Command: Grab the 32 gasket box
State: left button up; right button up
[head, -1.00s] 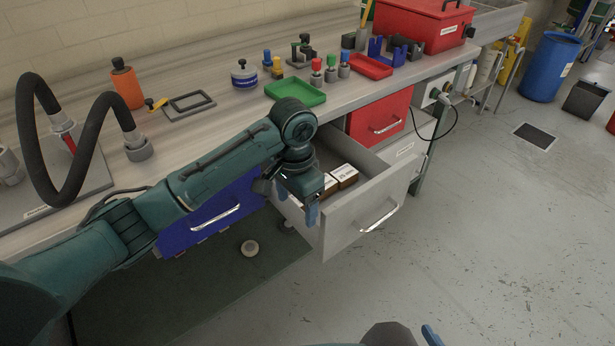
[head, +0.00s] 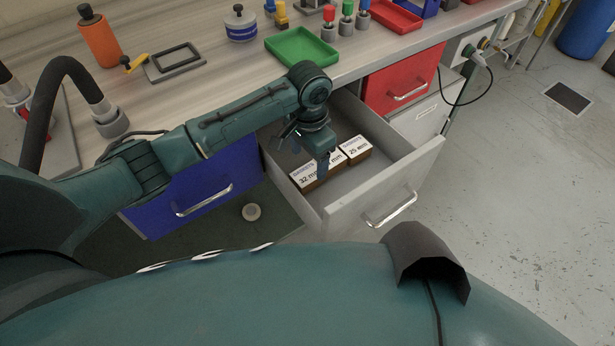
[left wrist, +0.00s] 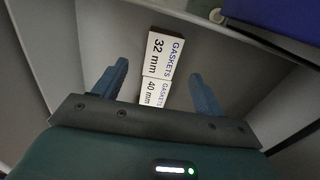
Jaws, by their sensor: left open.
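The 32 mm gasket box (head: 305,181) lies in the open grey drawer (head: 421,160), its white label facing up. In the left wrist view the 32 mm box (left wrist: 163,55) lies ahead of the 40 mm gasket box (left wrist: 154,93), end to end with it. My left gripper (head: 318,160) is over the drawer, pointing down, and partly hides the boxes in the head view. In the left wrist view its fingers (left wrist: 159,71) are spread wide with nothing between them touching; they appear above the boxes. My right gripper is not seen.
A 25 mm gasket box (head: 356,150) lies at the right of the row. The drawer's front and side walls surround the boxes. A blue drawer (head: 200,190) is to the left, a red drawer (head: 400,80) to the right. A green tray (head: 301,47) sits on the worktop above.

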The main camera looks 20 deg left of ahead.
aim_at(307, 173)
pick_arm(q)
notch_tip(307, 173, down, 6)
jog(key=shift+a+r+b, duration=0.15)
jog(key=shift+b, duration=0.25)
jog(key=shift+c, duration=0.2)
jog(key=shift+r, duration=0.1)
jog(key=c, duration=1)
